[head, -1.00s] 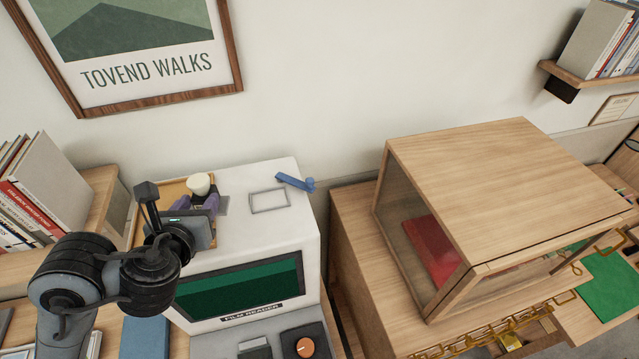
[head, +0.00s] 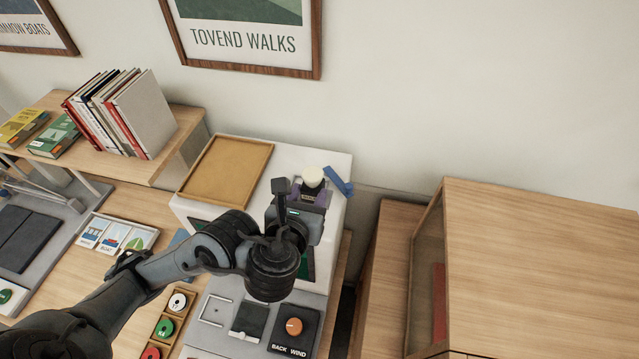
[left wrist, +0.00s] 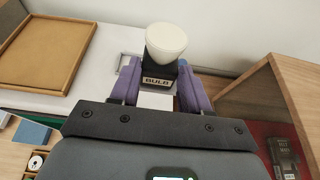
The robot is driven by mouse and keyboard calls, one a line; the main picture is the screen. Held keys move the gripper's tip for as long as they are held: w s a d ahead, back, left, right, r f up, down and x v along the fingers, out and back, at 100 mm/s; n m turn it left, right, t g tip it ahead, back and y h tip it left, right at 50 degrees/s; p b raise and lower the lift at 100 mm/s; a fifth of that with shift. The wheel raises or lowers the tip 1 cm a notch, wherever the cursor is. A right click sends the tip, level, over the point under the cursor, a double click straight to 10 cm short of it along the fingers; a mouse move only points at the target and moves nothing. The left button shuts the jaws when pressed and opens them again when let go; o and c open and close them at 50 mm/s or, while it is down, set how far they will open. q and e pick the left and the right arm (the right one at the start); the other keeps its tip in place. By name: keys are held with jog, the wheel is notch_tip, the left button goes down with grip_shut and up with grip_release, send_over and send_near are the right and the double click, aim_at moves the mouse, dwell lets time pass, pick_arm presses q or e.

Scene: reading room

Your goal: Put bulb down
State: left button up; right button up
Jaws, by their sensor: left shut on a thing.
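The bulb (head: 313,177) has a cream dome on a black base. In the left wrist view the bulb (left wrist: 166,42) shows upright, with a "BULB" label on its base. My left gripper (head: 312,194) is shut on the base, which sits between its purple fingers (left wrist: 157,85). It is over the top of the white film reader (head: 343,163), right of the tan tray and close to the blue lever (head: 338,182). The gripper and arm hide much of the reader. I cannot tell how high the bulb is above it. My right gripper is not in view.
The empty tan tray (head: 227,170) lies left of the gripper; it also shows in the left wrist view (left wrist: 50,60). A wooden cabinet (head: 540,260) stands at the right. A control panel with an orange knob (head: 294,326) is in front. Books (head: 125,110) stand on the left shelf.

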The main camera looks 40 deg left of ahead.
pick_arm(q)
jog(key=w+a+f+b, duration=0.3)
jog(key=w+a, duration=0.1)
jog(key=w+a+f+b, duration=0.3)
jog(key=w+f, duration=0.1)
jog(key=shift+a, duration=0.4)
jog(key=shift+f+b, duration=1.6)
jog(key=shift+f, duration=0.35)
jog(key=shift+f, duration=0.2)
jog(key=o, duration=1.1)
